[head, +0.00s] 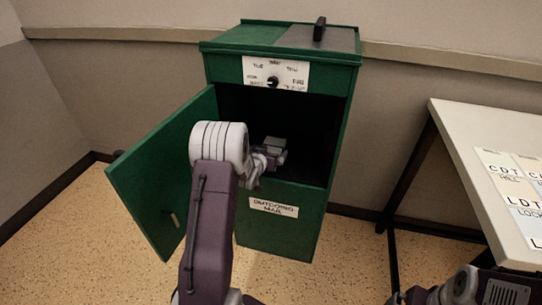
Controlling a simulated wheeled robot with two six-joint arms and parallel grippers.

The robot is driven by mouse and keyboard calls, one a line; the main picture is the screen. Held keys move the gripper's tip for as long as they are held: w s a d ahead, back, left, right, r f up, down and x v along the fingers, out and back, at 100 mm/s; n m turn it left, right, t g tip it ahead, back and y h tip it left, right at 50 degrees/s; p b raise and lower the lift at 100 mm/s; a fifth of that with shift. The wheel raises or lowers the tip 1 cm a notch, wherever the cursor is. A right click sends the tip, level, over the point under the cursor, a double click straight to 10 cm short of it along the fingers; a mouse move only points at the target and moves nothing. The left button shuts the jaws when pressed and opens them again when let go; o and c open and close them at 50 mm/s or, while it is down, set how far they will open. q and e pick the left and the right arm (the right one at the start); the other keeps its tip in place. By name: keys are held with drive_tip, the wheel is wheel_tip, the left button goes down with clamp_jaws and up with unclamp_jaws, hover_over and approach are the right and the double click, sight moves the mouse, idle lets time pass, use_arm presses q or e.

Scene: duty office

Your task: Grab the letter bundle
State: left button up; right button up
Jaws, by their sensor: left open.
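A green mail cabinet (280,225) labelled "OUTGOING MAIL" stands against the wall. Its door (160,180) hangs open to the left, and the compartment (310,125) behind it is dark. My left arm reaches in front of the opening, with the left gripper (272,157) open at the compartment's mouth. A small pale grey block shape (275,144) shows at the gripper; I cannot tell whether it is the letter bundle or part of the gripper. No letter bundle can be made out clearly. My right gripper is not in view; part of my right arm shows at bottom right.
A white-topped table (470,135) with dark legs stands at the right, with printed cards (515,180) on it. Speckled floor is clear at the left.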

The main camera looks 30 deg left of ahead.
sight(270, 150)
use_arm(q)
drive_tip(key=x, duration=0.2)
drive_tip(key=shift+w+f, duration=0.25)
drive_tip(key=shift+f, duration=0.05)
drive_tip(key=shift+w, duration=0.1)
drive_tip(key=shift+r, duration=0.15)
drive_tip(key=c, duration=1.5)
wheel_tip(270, 150, up, 4)
drive_tip(key=shift+r+p, duration=0.15)
drive_tip(key=shift+p, duration=1.05)
drive_tip(key=s+d+r+p, duration=0.1)
drive_tip(key=s+d+r, duration=0.1)
drive_tip(key=d, duration=0.1)
drive_tip(key=s+d+r+p, duration=0.1)
drive_tip(key=s+d+r, duration=0.1)
drive_tip(key=d, duration=0.1)
drive_tip(key=s+d+r+p, duration=0.1)
drive_tip(key=s+d+r, duration=0.1)
drive_tip(key=d, duration=0.1)
drive_tip(key=shift+s+d+r+p, duration=0.25)
drive_tip(key=shift+d+r+p, duration=0.1)
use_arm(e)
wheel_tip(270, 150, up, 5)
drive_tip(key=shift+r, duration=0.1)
